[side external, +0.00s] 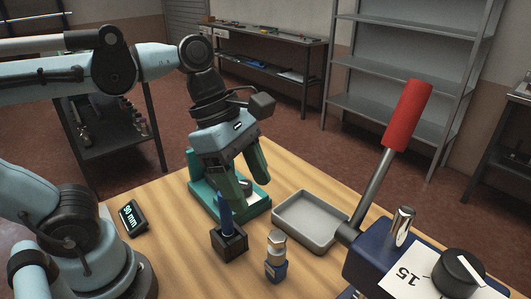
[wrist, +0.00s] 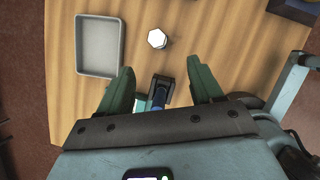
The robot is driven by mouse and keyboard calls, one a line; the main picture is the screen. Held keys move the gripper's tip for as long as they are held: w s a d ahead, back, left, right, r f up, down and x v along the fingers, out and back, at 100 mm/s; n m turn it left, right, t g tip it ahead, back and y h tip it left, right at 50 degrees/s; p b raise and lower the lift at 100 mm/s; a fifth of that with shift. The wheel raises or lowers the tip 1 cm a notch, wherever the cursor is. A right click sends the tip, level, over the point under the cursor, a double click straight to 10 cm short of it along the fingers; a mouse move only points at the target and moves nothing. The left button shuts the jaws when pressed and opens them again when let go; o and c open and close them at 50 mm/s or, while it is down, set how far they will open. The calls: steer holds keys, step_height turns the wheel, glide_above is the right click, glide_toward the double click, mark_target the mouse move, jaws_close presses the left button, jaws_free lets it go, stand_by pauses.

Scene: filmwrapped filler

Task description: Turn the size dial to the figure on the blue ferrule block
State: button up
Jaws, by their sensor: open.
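The size dial (side external: 458,272) is a black knob with a white pointer bar, on a white plate (side external: 405,276) at the lower right. The figure 15 shows on the plate, upside down to this camera. A small block with a blue body (side external: 276,270) and a silver hexagonal top stands on the table; only its hexagonal top (wrist: 157,38) shows clearly in the wrist view. No figure on it is legible. My gripper (side external: 250,190) is open, pointing down above the table, well left of the dial. Its green fingers (wrist: 160,66) hold nothing visible.
A black holder (side external: 230,243) with an upright blue piece stands near my fingers. A grey tray (side external: 283,236) lies beyond it. A navy press (side external: 372,262) carries a long red-handled lever (side external: 408,115). A display reading 90 mm (side external: 133,216) and a teal stand (side external: 203,195) are at left.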

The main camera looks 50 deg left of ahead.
step_height(320, 180, up, 4)
steer(key=n+g+y, duration=0.2)
steer(key=n+y, duration=0.2)
steer(key=n, duration=3.1)
glide_above(244, 184)
steer(key=f, duration=0.1)
steer(key=shift+n, duration=0.3)
step_height(244, 184, down, 17)
steer(key=shift+w+r, duration=0.1)
steer(key=shift+r, duration=0.1)
steer(key=c, duration=1.1)
steer(key=shift+o, duration=0.2)
